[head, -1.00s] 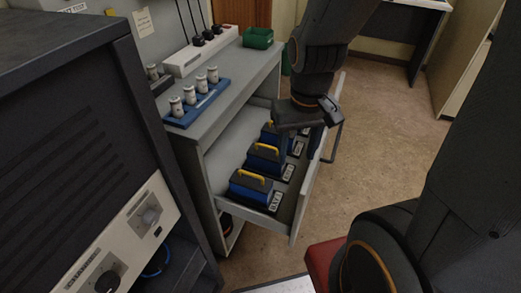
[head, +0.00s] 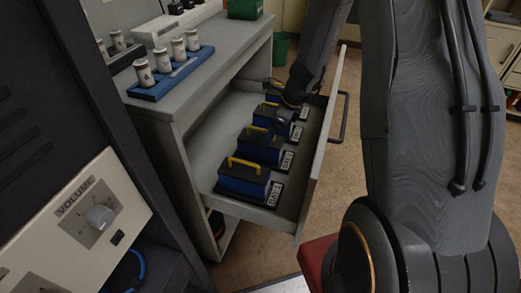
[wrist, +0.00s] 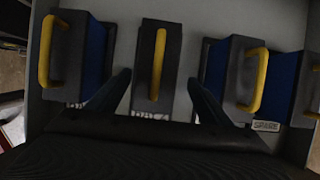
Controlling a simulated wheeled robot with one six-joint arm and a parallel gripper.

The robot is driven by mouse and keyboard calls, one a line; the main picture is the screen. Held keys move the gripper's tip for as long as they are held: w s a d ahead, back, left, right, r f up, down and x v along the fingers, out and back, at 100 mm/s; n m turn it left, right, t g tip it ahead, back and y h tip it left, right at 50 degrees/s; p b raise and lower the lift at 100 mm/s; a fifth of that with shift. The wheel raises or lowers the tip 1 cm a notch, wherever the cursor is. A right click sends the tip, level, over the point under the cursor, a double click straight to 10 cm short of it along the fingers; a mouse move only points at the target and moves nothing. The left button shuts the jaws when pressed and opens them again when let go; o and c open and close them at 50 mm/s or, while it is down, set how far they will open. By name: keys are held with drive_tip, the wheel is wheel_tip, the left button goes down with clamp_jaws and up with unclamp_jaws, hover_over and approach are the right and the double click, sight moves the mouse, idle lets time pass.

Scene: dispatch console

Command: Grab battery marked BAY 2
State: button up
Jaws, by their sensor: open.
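Several blue batteries with dark tops and yellow handles stand in a row in the open drawer. The nearest battery (head: 243,180) has a label that looks like BAY 1. Nothing is held. A label to the right reads SPARE (wrist: 265,126).
The drawer front (head: 320,150) stands to the right of the batteries. Another battery (wrist: 70,55) is close on the left and one (wrist: 228,70) on the right of the fingers. Above the drawer is a counter with a blue rack (head: 170,77) of cylinders and a green box (head: 245,9).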

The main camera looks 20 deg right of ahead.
drive_tip(key=x, duration=0.2)
drive_tip(key=b+x, duration=0.1)
drive_tip(key=x, duration=0.2)
drive_tip(key=shift+s+a, duration=0.2)
drive_tip(key=shift+a, duration=0.25)
drive_tip(key=shift+w+a+f, duration=0.15)
drive_tip(key=shift+f, duration=0.4)
clamp_jaws()
